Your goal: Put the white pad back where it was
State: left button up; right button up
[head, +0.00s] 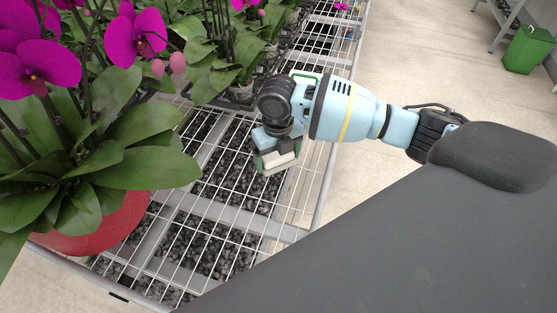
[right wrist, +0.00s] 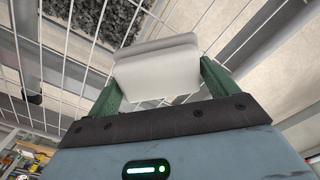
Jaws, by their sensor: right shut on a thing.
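The white pad (right wrist: 157,72) is between the two green fingers of my right gripper (right wrist: 160,88) in the right wrist view. The fingers are shut on it from both sides. In the head view my right gripper (head: 276,164) points down at the white wire-mesh bench (head: 228,209), and a pale part of the pad (head: 280,158) shows between its fingers. I cannot tell whether the pad touches the mesh. My left gripper is not in view.
A magenta orchid in a red pot (head: 103,229) stands at the left of the bench, its leaves spreading toward the mesh. More orchids crowd the far left. The mesh around my right gripper is mostly bare. A green bin (head: 528,49) stands on the floor at far right.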

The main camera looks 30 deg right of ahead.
aim_at(279, 162)
jog(key=shift+w+d, duration=0.2)
jog(key=shift+w+d, duration=0.25)
jog(key=shift+f, duration=1.8)
jog(key=shift+f, duration=0.2)
jog(key=o, duration=0.8)
notch_tip(279, 162, up, 12)
jog(key=shift+r+p, duration=0.2)
jog(key=shift+p, duration=0.25)
